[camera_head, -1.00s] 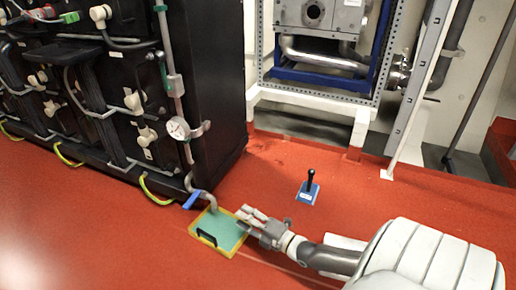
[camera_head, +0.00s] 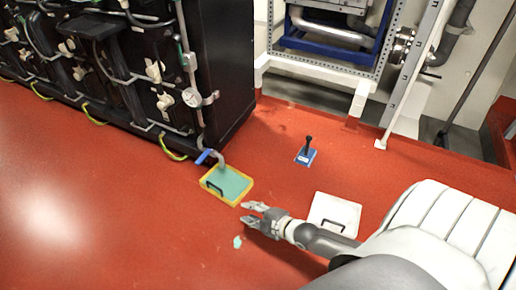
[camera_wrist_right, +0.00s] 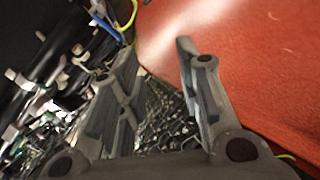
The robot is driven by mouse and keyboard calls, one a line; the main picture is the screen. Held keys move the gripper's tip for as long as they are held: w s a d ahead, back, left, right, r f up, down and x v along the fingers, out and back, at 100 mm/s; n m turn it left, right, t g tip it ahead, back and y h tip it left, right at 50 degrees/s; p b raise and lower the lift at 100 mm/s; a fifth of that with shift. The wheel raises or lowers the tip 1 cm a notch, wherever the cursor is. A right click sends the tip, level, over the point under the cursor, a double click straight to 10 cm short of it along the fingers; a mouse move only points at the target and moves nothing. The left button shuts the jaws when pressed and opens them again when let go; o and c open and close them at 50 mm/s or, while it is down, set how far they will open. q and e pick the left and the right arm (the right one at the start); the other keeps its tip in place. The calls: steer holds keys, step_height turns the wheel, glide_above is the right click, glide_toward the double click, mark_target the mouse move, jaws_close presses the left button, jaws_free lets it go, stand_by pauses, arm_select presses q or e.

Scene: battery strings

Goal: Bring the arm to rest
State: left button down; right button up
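My right gripper (camera_head: 246,212) is above the red floor, just below and right of the yellow-rimmed tray with a teal inside (camera_head: 228,186) in the head view. Its fingers are apart, with nothing between them. In the right wrist view the two fingers (camera_wrist_right: 157,50) also stand apart and empty, with the red floor on the right and blurred battery racks on the left. My right arm comes in from the lower right. My left gripper is not in view.
Black battery racks (camera_head: 228,75) with cables and valves stand at the left. A blue block with a black handle (camera_head: 306,156) and a white tray (camera_head: 335,214) are on the floor. A small teal patch (camera_head: 238,242) lies near my gripper. The floor at the lower left is clear.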

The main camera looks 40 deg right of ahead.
steer(key=shift+s+a+r+m, duration=0.15)
steer(key=shift+s+a+m, duration=0.15)
steer(key=shift+s, duration=0.4)
